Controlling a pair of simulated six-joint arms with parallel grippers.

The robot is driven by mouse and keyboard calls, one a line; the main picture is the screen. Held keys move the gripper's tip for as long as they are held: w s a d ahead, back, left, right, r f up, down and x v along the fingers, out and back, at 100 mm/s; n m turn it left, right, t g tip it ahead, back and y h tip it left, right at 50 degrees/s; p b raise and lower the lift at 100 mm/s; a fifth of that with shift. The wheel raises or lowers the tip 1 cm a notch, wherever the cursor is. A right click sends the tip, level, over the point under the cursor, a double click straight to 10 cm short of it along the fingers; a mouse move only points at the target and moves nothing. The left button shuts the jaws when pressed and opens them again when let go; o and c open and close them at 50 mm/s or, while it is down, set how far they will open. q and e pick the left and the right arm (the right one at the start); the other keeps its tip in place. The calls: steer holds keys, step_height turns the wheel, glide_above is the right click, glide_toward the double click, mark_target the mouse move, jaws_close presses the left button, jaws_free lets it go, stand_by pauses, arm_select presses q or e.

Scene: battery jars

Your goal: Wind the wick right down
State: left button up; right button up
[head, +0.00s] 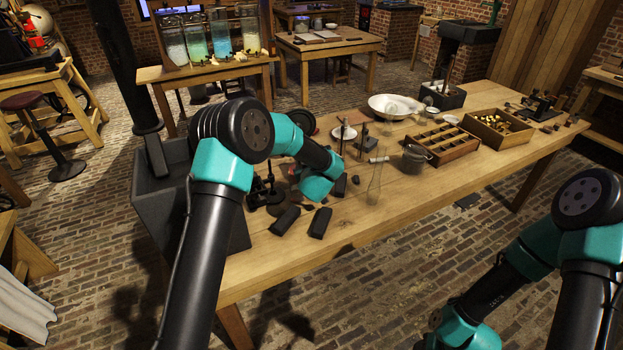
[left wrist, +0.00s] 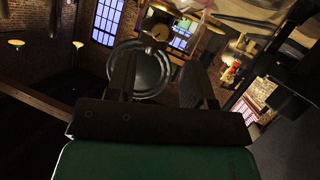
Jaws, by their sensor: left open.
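No wick or winding knob can be made out clearly. In the left wrist view my left gripper (left wrist: 158,66) is open, with its two dark fingers spread. A dark, round, rimmed thing (left wrist: 150,78) shows between and beyond them, nearest the left finger; I cannot tell whether it touches. In the head view my left arm bends over the left end of the workbench (head: 345,245), and its gripper is hard to separate from the dark things there. A small black upright fitting (head: 263,190) shows beside the wrist. My right gripper is out of view; only its arm shows at lower right.
Two black blocks (head: 285,220) lie near the bench's front left edge. A clear glass vessel (head: 375,186), a grey pot (head: 415,158), a compartment tray (head: 441,146) and a white bowl (head: 392,106) stand further right. The front middle of the bench is clear.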

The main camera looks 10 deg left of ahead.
arm_select(q)
steer(key=v, duration=1.1)
steer(key=shift+s, duration=0.3)
steer(key=shift+r, duration=0.1)
